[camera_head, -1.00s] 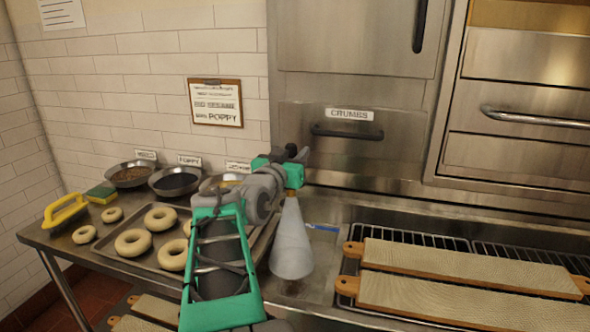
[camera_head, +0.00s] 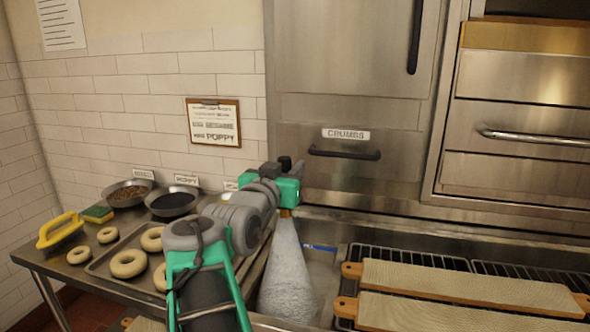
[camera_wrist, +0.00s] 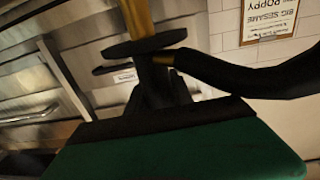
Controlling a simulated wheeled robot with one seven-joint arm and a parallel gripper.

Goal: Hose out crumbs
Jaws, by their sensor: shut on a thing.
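My gripper (camera_head: 286,196) is shut on a hose nozzle, whose brass tip (camera_head: 285,212) points down in the head view. A pale cone of spray (camera_head: 287,275) widens from it into the steel basin area left of the boards. In the wrist view, the brass tube (camera_wrist: 138,18) and black hose (camera_wrist: 240,75) are close up; the fingertips are hard to make out. The shut drawer front labelled CRUMBS (camera_head: 345,170) is behind and right of my gripper. Its label also shows in the wrist view (camera_wrist: 125,76). I cannot make out any crumbs.
Two wooden boards (camera_head: 450,290) lie over a wire rack (camera_head: 410,256) at right. At left, a table holds a tray (camera_head: 100,268) of bagels, pans of toppings (camera_head: 172,202), a yellow-handled tool (camera_head: 60,230) and a sponge (camera_head: 98,213). A blue-marked item (camera_head: 320,247) lies behind the spray.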

